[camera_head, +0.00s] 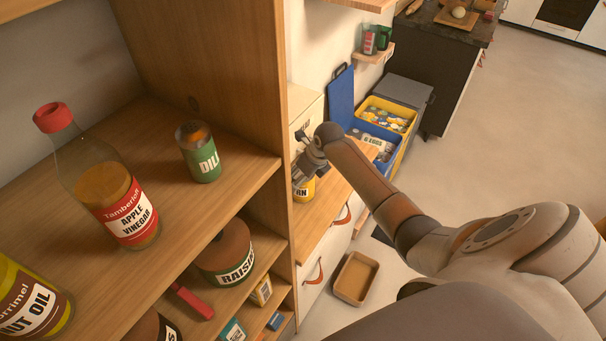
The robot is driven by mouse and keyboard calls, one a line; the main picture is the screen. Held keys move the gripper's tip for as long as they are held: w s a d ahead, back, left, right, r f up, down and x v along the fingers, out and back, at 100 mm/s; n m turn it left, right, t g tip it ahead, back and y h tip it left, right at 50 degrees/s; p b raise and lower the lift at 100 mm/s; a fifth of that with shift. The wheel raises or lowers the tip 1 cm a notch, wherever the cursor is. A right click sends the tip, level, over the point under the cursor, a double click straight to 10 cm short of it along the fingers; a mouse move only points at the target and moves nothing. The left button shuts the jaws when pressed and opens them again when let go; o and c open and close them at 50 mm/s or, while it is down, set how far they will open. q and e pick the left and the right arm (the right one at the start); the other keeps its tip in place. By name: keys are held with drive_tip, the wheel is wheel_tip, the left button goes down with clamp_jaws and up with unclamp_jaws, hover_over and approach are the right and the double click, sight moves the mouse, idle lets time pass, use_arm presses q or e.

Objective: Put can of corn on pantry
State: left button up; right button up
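The can of corn (304,192) is yellow with a white label on which "RN" shows. It stands upright on the wooden top of a drawer unit, just right of the pantry's side panel, and is partly covered. My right gripper (303,163) is at the can's upper part, with its arm reaching in from the right. I cannot tell whether its fingers are around the can or only in front of it. The wooden pantry (215,215) fills the left side with several shelves. My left gripper is not in view.
On the upper shelf are an apple vinegar bottle (115,200), a dill can (198,152) and a nut oil container (28,300). The shelf has free room around the dill can. A raisins jar (228,252) stands below. A tray (356,278) lies on the floor.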

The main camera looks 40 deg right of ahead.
drive_tip(key=shift+s+r, duration=0.1)
drive_tip(key=shift+r, duration=0.35)
drive_tip(key=b+v, duration=0.2)
drive_tip(key=v, duration=0.9)
drive_tip(key=shift+r+b, duration=0.15)
drive_tip(key=shift+b, duration=0.25)
drive_tip(key=shift+s+d, duration=0.1)
drive_tip(key=shift+s, duration=0.05)
